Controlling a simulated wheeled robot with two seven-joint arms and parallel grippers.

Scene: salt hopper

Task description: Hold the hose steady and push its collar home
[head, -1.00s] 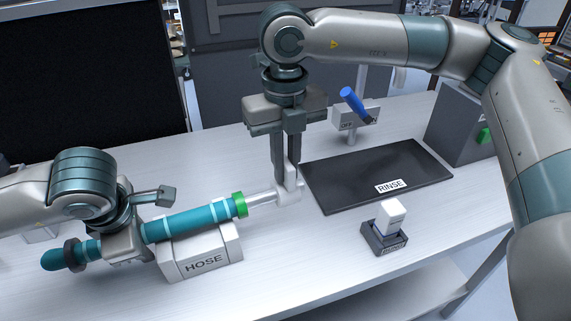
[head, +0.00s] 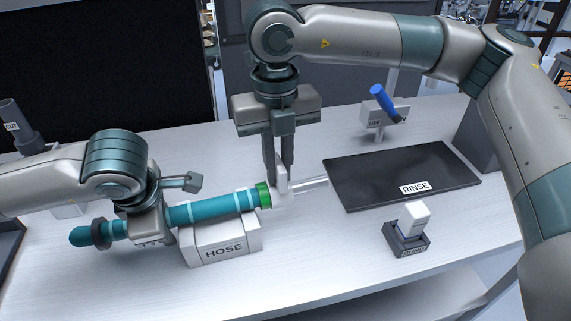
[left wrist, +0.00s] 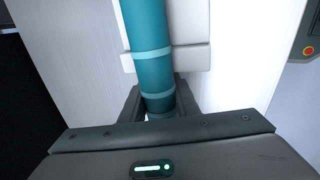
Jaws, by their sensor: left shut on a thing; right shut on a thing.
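The teal hose (head: 212,209) lies across the white block marked HOSE, with a dark ring near its left end. A green ring (head: 264,194) is at its right end. My left gripper (head: 152,222) is shut around the hose left of the block; the left wrist view shows the hose (left wrist: 150,70) between its fingers. My right gripper (head: 279,172) points down and is shut on the upright tab of the white collar (head: 283,198). The collar sits against the green ring, with no gap that I can see. A thin pale tube (head: 312,184) sticks out right of the collar.
The HOSE block (head: 225,245) supports the hose. A black RINSE mat (head: 390,175) lies to the right. A small white block in a dark holder (head: 407,240) stands in front of it. A blue-handled lever (head: 386,102) stands behind the mat. The front table area is clear.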

